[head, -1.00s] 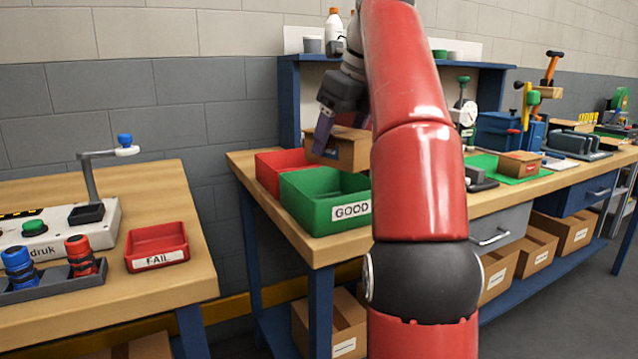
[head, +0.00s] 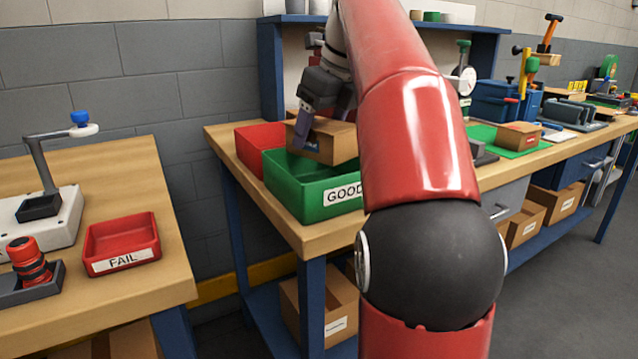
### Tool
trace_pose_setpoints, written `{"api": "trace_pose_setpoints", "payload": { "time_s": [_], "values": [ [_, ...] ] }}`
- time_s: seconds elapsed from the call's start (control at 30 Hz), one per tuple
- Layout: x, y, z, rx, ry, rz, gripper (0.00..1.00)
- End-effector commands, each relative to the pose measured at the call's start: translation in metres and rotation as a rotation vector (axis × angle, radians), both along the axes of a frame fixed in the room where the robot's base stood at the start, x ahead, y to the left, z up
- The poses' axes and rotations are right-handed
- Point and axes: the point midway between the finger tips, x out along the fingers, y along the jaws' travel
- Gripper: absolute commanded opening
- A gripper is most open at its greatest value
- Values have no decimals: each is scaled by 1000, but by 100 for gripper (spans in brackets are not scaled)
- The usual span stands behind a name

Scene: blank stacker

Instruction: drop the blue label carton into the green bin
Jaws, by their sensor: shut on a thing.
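The carton (head: 328,143) is a small brown box with a bit of blue label showing on its near side. My gripper (head: 308,130) is shut on it, with one finger seen against its left part. The carton is held over the back part of the green bin (head: 300,198), which has a white GOOD label on its front. The carton's lower edge overlaps the bin's opening in the picture; I cannot tell how far above the floor of the bin it is. My red arm hides the right end of the bin.
A red bin (head: 249,150) stands directly behind and left of the green bin. A red FAIL tray (head: 122,243) sits on the left bench. Another carton (head: 523,134) lies on a green mat at the right. A blue shelf (head: 269,75) rises behind the bins.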

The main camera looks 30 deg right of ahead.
Motion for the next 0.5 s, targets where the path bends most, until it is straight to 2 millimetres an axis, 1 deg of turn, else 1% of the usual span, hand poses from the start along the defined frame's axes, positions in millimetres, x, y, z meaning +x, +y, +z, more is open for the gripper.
{"api": "trace_pose_setpoints", "payload": {
  "time_s": [0.17, 0.43, 0.47, 0.5],
  "values": [
    [0, 0, -8, 0, 1, 0, 42],
    [0, 0, -9, -1, 0, 0, 42],
    [0, 0, -9, -1, 0, 0, 72],
    [0, 0, -9, -1, 0, 0, 77]
  ]
}}
